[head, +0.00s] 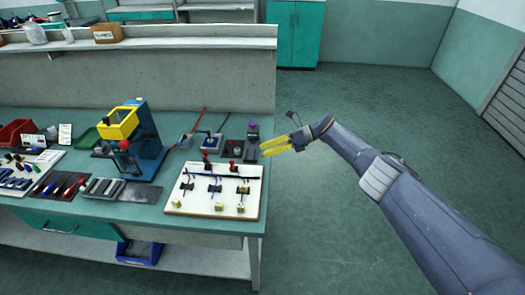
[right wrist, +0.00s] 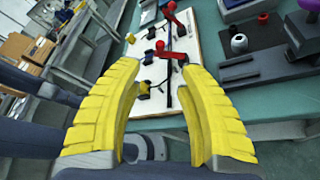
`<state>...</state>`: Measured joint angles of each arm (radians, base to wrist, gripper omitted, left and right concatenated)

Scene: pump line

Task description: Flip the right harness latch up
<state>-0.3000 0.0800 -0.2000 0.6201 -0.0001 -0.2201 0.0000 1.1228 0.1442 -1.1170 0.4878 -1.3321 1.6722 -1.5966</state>
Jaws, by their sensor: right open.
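The white harness board (head: 188,203) lies on the green bench near its right end, with dark cables and clips on it. Two red-handled latches stand at its back edge: the right harness latch (head: 232,168) and the left one (head: 206,157). In the right wrist view the nearer red latch (right wrist: 171,50) appears to be the right one; its exact angle is hard to tell. My right gripper (head: 264,150) is open and empty, just right of the board's back corner. Its yellow fingers (right wrist: 160,66) spread in the right wrist view, apart from the latch. My left gripper is out of view.
A blue press with a yellow top (head: 119,122) stands left of the board. A dark block with a purple knob (head: 253,129) and small fixtures (head: 234,150) stand behind the board. The floor right of the bench (head: 320,215) is clear.

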